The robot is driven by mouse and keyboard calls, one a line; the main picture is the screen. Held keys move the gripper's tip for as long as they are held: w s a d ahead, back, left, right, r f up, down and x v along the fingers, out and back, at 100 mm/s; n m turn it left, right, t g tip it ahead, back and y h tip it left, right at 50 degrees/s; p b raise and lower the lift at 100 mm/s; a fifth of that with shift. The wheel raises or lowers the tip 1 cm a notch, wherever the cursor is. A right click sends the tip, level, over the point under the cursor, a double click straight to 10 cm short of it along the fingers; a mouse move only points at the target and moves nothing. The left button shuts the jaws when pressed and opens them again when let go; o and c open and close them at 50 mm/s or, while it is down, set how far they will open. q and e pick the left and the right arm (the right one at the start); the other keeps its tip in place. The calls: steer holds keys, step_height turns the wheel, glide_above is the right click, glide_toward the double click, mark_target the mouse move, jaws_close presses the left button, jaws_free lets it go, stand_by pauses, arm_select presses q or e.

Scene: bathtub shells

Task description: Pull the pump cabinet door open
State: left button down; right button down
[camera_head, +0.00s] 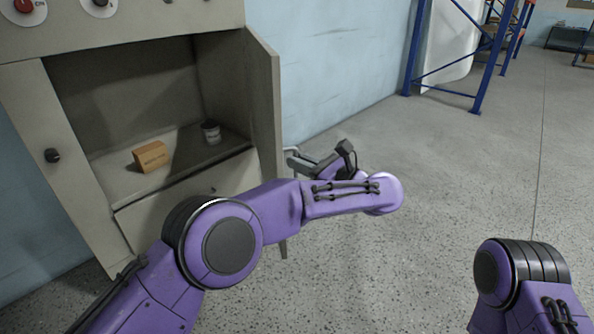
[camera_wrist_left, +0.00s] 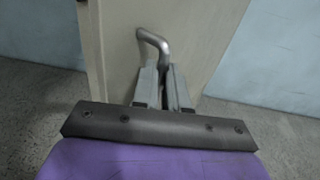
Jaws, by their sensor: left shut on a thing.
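The pump cabinet (camera_head: 75,110) stands at the left in the head view, grey-beige, with its interior showing. Its right door (camera_head: 263,110) stands swung well open, seen nearly edge-on. In the left wrist view the door (camera_wrist_left: 112,60) fills the upper middle, with a bent metal handle (camera_wrist_left: 153,40) on it. My left gripper (camera_wrist_left: 164,75) is shut on the handle; in the head view the gripper (camera_head: 300,160) is at the door's outer side, partly hidden by my purple arm. Only part of my right arm shows at the lower right; its gripper is out of view.
Inside the cabinet are an orange-brown box (camera_head: 151,156) and a small dark jar (camera_head: 211,132) with a white label. A black knob (camera_head: 52,155) is on the left front panel. A blue rack (camera_head: 440,60) stands at the back. The floor to the right is clear.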

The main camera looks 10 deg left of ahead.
arm_select(q)
steer(key=shift+w+a+r, duration=0.2)
steer(key=shift+w+r, duration=0.05)
steer(key=c, duration=1.2)
jaws_free()
steer(key=shift+w+a+f, duration=0.1)
steer(key=shift+f, duration=0.05)
steer(key=shift+o, duration=0.2)
steer(key=shift+w+a+f, duration=0.1)
steer(key=shift+w+f, duration=0.05)
steer(key=shift+f, duration=0.05)
steer(key=shift+d, duration=0.3)
